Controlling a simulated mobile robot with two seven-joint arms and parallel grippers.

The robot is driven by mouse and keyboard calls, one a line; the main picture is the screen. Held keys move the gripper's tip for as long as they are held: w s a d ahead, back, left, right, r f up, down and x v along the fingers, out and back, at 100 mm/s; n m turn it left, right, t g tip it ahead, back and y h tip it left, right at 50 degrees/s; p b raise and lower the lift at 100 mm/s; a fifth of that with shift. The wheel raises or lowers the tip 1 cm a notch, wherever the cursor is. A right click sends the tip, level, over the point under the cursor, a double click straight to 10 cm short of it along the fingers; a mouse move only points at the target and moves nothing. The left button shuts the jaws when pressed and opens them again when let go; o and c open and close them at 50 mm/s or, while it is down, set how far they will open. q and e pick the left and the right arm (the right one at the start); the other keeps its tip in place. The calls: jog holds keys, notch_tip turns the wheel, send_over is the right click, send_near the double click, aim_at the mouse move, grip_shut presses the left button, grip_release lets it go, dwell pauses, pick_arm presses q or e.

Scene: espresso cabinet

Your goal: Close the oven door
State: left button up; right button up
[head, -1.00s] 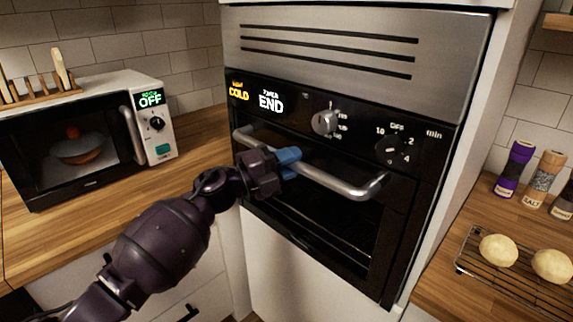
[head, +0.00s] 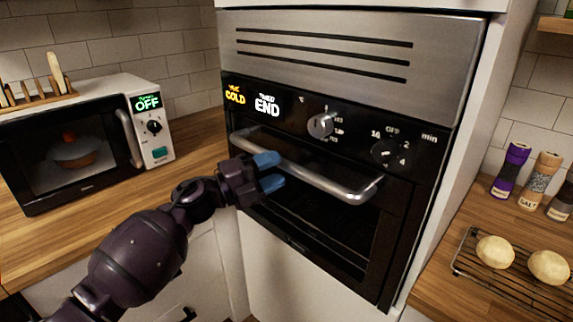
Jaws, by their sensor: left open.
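The oven door (head: 330,226) is black with a dark window and stands upright in the oven front. It looks shut or nearly so; I cannot tell whether a small gap is left. Its silver bar handle (head: 325,180) runs across the top of the door. My left gripper (head: 269,172) is open, its two blue fingertips apart at the left part of the handle. The upper finger overlaps the handle in the picture; I cannot tell whether it touches. Nothing is held. My right gripper is not in view.
The oven panel has a temperature knob (head: 320,125) and a timer knob (head: 385,152). A microwave (head: 155,135) stands on the left wooden counter. On the right counter are a wire rack (head: 462,262) with two dough balls and several spice grinders (head: 511,170).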

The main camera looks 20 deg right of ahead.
pick_arm(q)
jog(key=a+f, duration=0.1)
jog(key=a, duration=0.5)
jog(key=shift+a, duration=0.4)
jog(key=shift+w+f, duration=0.1)
